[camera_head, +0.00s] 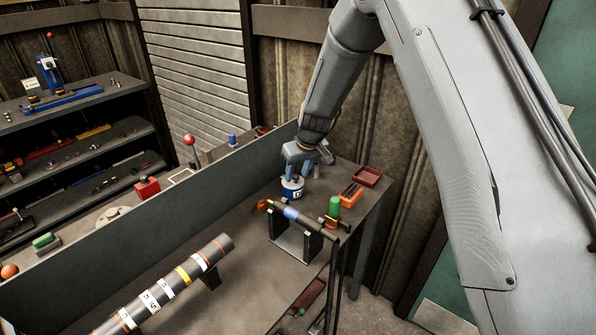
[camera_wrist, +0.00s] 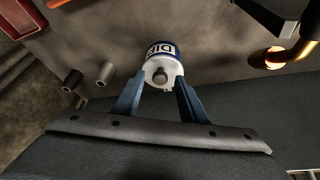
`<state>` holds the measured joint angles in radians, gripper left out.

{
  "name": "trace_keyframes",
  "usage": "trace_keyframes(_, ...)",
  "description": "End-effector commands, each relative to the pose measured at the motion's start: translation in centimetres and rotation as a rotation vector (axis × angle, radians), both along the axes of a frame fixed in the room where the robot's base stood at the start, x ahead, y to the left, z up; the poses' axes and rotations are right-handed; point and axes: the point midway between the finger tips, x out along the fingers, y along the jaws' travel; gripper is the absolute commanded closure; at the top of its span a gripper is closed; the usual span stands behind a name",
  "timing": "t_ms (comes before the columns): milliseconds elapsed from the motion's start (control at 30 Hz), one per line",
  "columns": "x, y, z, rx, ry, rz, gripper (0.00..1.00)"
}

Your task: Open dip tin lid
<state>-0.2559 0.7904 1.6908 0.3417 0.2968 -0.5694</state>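The dip tin (camera_head: 292,187) is a small round tin with a blue and white side, standing on the bench below my gripper (camera_head: 295,172). In the wrist view the tin (camera_wrist: 160,50) shows blue with a white "DIP" label. Its pale lid (camera_wrist: 163,66) is on, with a small grey knob (camera_wrist: 160,76) in the middle. My gripper (camera_wrist: 159,80) has its two blue fingers spread, one on each side of the lid and knob, with a visible gap around the knob. Whether the fingertips touch the lid's rim cannot be told.
A banded shaft (camera_head: 165,288) lies in front.

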Motion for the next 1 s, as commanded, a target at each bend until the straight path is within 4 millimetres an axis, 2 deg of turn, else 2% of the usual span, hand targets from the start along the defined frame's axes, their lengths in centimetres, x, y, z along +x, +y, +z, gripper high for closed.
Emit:
trace_keyframes(300,0.1,0.1,-0.2,0.000,-0.001,0.000,0.62)
trace_keyframes(533,0.1,0.0,-0.1,0.001,-0.001,-0.001,1.00)
trace_keyframes(833,0.1,0.2,-0.2,0.001,-0.001,0.008,1.00)
trace_keyframes(1000,-0.1,1.2,-0.3,0.001,-0.002,0.050,1.00)
